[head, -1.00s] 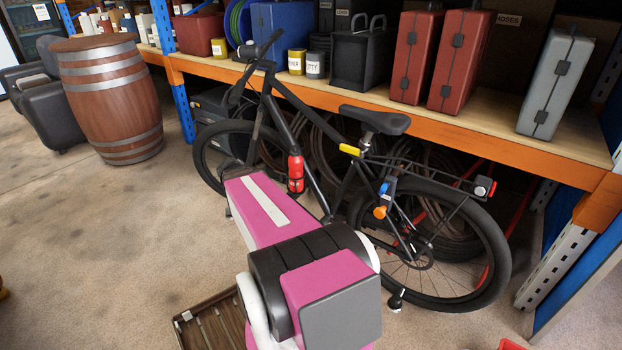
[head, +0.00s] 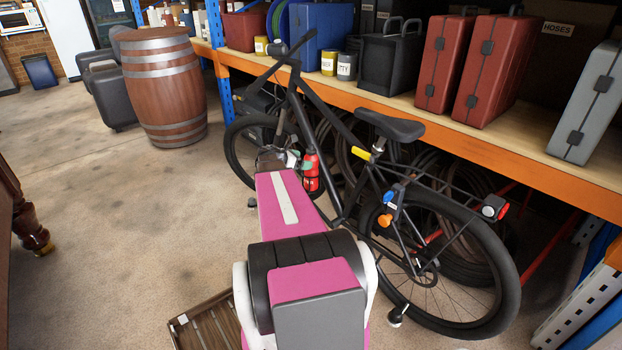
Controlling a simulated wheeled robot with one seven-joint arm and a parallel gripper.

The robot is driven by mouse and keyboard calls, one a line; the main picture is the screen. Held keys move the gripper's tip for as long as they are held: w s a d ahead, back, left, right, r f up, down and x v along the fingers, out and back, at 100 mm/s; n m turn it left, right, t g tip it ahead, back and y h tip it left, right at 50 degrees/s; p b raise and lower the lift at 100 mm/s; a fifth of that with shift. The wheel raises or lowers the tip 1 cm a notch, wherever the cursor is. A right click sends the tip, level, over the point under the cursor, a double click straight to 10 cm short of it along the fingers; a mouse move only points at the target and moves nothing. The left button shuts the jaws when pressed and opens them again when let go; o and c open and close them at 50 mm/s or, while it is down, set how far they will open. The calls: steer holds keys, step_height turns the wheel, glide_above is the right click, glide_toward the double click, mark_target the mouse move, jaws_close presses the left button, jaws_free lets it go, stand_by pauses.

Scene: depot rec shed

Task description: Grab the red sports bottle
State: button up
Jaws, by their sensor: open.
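The red sports bottle (head: 311,172) is upright on the frame of a black bicycle (head: 345,130), with a dark band around its middle. It stands just right of the far end of my pink arm. My gripper (head: 284,159) is small and partly hidden at that far end, close to the left of the bottle. It is open. I cannot tell whether it touches the bottle, and nothing is seen held in it.
The bicycle stands against a shelf with an orange beam (head: 385,108), bearing red cases (head: 490,75) and tins. Coiled hoses lie behind the bicycle. A wooden barrel (head: 165,90) stands at the left. A slatted crate (head: 205,325) is low in front.

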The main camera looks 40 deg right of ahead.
mark_target(312, 159)
steer(key=x, duration=0.5)
steer(key=shift+d, duration=0.4)
steer(key=shift+r, duration=0.1)
steer(key=c, duration=1.6)
